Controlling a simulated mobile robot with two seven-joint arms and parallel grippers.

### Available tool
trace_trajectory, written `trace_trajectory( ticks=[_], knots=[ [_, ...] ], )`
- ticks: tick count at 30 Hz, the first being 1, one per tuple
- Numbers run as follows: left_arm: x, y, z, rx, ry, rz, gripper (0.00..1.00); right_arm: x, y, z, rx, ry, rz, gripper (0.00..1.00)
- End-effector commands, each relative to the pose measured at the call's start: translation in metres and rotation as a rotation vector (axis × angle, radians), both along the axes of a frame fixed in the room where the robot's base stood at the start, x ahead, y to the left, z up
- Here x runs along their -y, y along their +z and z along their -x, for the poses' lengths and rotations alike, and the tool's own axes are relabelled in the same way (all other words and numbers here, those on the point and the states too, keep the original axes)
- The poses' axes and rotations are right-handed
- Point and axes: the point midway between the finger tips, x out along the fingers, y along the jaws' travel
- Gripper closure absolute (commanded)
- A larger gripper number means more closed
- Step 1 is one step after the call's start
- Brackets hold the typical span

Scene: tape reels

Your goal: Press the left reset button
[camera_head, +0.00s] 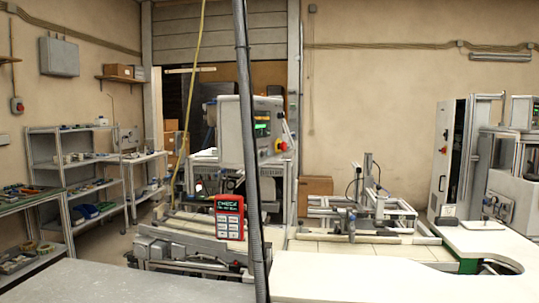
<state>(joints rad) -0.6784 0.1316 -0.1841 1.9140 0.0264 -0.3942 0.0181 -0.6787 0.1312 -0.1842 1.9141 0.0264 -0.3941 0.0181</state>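Neither of my grippers shows in the head view. No button marked as a reset button can be made out at this size. A grey control box (231,133) stands in the middle, with a small green-lit display (262,129) and a red and yellow knob (281,146) on its right side. Another control panel (524,112) is cut off at the right edge. A red handheld device (229,216) with pale keys is upright below the control box.
A dark vertical hose (249,160) crosses the middle view, partly hiding the control box. A pale worktop (350,277) lies in front, a grey one (110,283) at left. Metal shelves (75,160) stand left; a tall white cabinet (446,158) stands right.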

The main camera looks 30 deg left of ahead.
Motion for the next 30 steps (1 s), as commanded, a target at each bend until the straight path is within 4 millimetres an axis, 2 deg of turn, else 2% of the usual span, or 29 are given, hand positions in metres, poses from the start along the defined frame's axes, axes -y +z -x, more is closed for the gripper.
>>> trace_trajectory(
  ticks=[1, 7, 30],
  knots=[
    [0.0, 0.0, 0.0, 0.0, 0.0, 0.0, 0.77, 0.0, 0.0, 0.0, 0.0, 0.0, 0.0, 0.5],
    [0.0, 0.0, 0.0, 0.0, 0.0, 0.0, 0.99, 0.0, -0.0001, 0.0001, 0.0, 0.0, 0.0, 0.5],
    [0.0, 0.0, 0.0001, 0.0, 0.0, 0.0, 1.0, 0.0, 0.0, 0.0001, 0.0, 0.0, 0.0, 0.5]
  ],
)
